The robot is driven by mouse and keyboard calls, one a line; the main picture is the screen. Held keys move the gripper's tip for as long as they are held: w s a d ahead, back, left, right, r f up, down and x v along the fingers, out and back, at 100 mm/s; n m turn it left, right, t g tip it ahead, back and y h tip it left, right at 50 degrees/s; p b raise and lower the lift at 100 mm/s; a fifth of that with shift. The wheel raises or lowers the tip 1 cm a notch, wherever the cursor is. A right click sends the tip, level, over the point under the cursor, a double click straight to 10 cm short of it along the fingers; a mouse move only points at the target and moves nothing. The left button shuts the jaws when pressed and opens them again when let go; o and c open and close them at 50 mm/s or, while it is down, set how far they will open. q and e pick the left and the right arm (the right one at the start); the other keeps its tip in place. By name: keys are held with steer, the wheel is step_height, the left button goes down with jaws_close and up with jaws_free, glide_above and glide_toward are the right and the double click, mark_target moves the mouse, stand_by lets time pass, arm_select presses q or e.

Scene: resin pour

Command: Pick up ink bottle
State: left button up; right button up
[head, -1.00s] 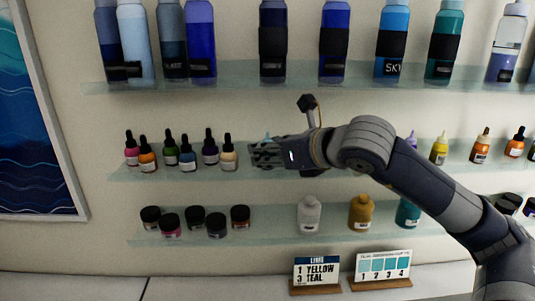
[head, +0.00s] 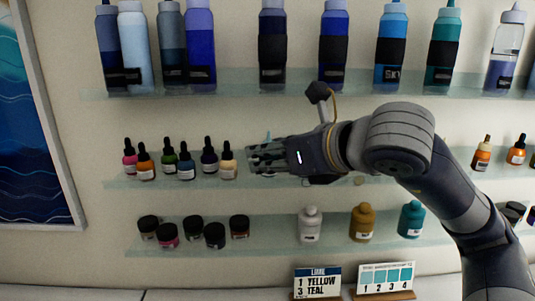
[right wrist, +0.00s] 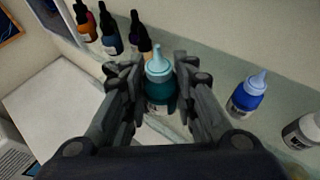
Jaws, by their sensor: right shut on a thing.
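My right gripper (head: 262,158) is at the middle shelf, just right of a row of dropper bottles. In the right wrist view its fingers (right wrist: 159,88) are shut around a teal ink bottle (right wrist: 159,92) with a pale teal nozzle cap. The bottle stands upright between the fingers; I cannot tell whether its base touches the shelf. In the head view the fingers hide nearly all of it. A blue ink bottle (right wrist: 247,94) and a white bottle (right wrist: 303,131) stand to the right in the wrist view. My left gripper is not in view.
The nearest dropper bottle (head: 228,163) is cream-coloured, close left of the fingers. Large bottles line the upper shelf (head: 225,80); jars and pots stand on the lower shelf (head: 275,234).

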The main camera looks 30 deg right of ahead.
steer(key=s+a+b, duration=0.4)
steer(key=s, duration=0.3)
steer(key=shift+s+a+r, duration=0.25)
steer(key=shift+a+r, duration=0.1)
steer(key=shift+r, duration=0.05)
steer(key=shift+o, duration=0.6)
steer(key=shift+c, duration=0.6)
